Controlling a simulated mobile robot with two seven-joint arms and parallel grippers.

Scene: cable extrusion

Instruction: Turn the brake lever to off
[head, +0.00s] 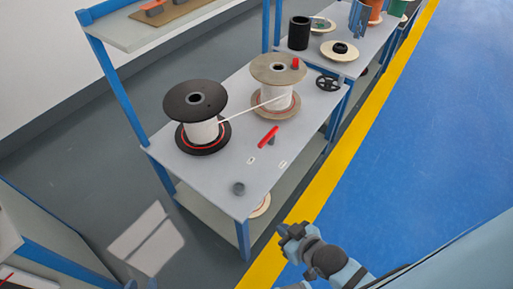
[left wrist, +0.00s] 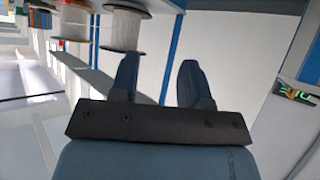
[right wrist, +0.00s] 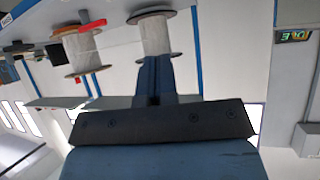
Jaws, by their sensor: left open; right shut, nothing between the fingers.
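The red brake lever (head: 268,137) stands on a small grey post on the grey bench top, tilted, in front of the two spools. Two small white labels (head: 251,160) (head: 283,164) lie on the bench near it; their text is too small to read. My right gripper (head: 284,233) is shut and empty, beyond the bench's near right corner and clear of the lever. Its closed fingers (right wrist: 153,75) show in the right wrist view. My left gripper (left wrist: 158,78) is open and empty in the left wrist view; I cannot make it out in the head view.
A black-flanged spool (head: 196,98) and a beige-flanged spool (head: 278,68) stand on the bench, with a white strand between them. A black handwheel (head: 328,83) is at the right edge. Blue floor (head: 420,140) to the right is clear.

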